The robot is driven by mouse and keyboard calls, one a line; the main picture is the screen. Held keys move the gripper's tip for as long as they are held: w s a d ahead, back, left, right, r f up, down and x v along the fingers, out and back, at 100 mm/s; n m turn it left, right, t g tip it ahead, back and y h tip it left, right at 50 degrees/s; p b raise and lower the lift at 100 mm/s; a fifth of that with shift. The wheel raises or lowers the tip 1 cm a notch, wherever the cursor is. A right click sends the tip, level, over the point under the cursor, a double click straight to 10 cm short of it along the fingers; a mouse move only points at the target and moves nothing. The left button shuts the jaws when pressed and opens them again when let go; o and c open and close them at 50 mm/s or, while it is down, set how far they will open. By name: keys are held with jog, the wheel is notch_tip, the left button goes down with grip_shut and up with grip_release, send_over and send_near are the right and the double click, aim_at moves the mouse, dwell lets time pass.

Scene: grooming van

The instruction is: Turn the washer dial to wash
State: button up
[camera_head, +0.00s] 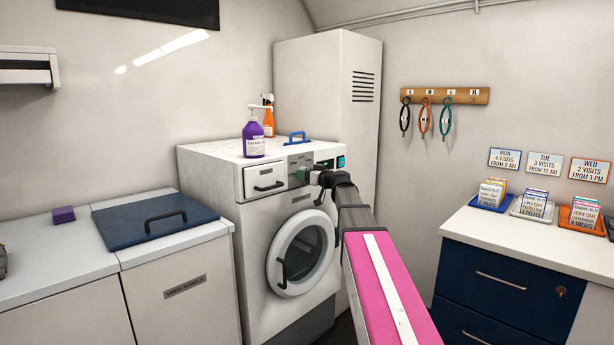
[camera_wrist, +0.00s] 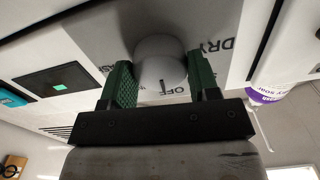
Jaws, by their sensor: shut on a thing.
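The washer (camera_head: 215,190) stands in the middle of the head view, with its round door shut. Its dial (camera_wrist: 160,58) is a pale round knob on a grey panel in the wrist view. My gripper (camera_wrist: 161,72) has green fingers on both sides of the dial and is shut on it. A dark line on the dial points toward the "OFF" label. "DRY" is printed to one side; on the other side a partly hidden label ends in "ASH". In the head view my gripper (camera_head: 306,174) is at the washer's front panel and hides the dial.
A drawer with a black handle (camera_head: 268,186) is left of the dial, and a dark display (camera_wrist: 62,80) is beyond the panel.

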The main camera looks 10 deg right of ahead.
jog(key=shift+m, duration=8.6)
jog(key=o, duration=0.9)
jog(key=v, duration=1.1)
